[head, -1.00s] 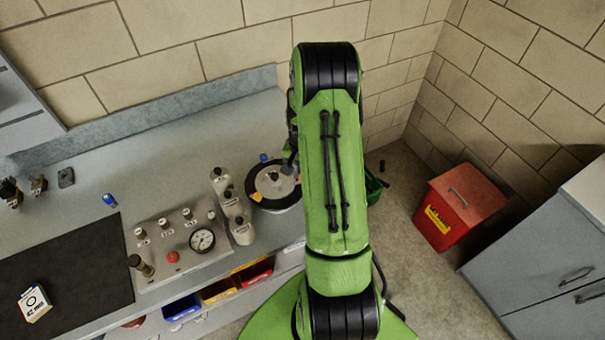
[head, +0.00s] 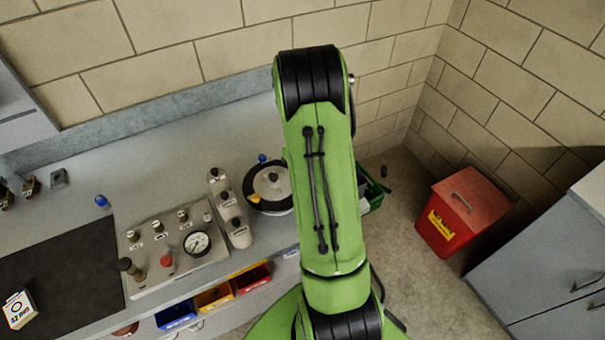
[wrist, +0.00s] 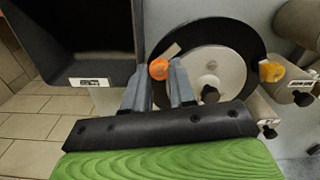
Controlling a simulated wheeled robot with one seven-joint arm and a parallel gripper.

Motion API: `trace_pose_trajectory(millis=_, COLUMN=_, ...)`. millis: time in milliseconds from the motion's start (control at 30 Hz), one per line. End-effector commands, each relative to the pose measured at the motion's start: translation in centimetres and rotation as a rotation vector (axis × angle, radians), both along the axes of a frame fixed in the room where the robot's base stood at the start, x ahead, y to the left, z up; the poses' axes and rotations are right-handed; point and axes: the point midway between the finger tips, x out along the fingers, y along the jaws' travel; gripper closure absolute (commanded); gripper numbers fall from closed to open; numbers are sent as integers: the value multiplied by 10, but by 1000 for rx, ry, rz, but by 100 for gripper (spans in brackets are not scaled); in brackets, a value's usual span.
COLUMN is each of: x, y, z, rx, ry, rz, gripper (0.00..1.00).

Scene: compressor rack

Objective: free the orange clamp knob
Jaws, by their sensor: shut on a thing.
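The orange clamp knob (wrist: 159,69) is a small round knob at the left rim of a round black housing (wrist: 254,38) with a pale metal disc, in the wrist view. My gripper (wrist: 160,67) has its two grey fingers on either side of this knob and is shut on it. A short pale bar sits just beyond the knob. A second, amber knob (wrist: 272,71) is on the right rim of the housing; it also shows in the head view (head: 254,197). In the head view my arm hides the gripper and the held knob.
White cylinders (head: 229,208) and a panel with a gauge (head: 197,243) stand left of the housing (head: 257,203). A dark open bin (wrist: 85,35) is left of my fingers in the wrist view. A red bin (head: 460,212) stands on the floor at right.

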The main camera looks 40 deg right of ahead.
Motion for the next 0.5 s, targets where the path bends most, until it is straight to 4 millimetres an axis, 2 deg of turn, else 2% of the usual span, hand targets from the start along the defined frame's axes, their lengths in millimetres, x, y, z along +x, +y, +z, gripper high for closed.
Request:
trace_pose_trajectory(millis=200, x=1, y=-1, z=0, rx=-3, ry=-5, rz=145, gripper=100)
trace_pose_trajectory(millis=500, x=1, y=0, z=1, rx=-3, ry=-4, rz=254, gripper=100)
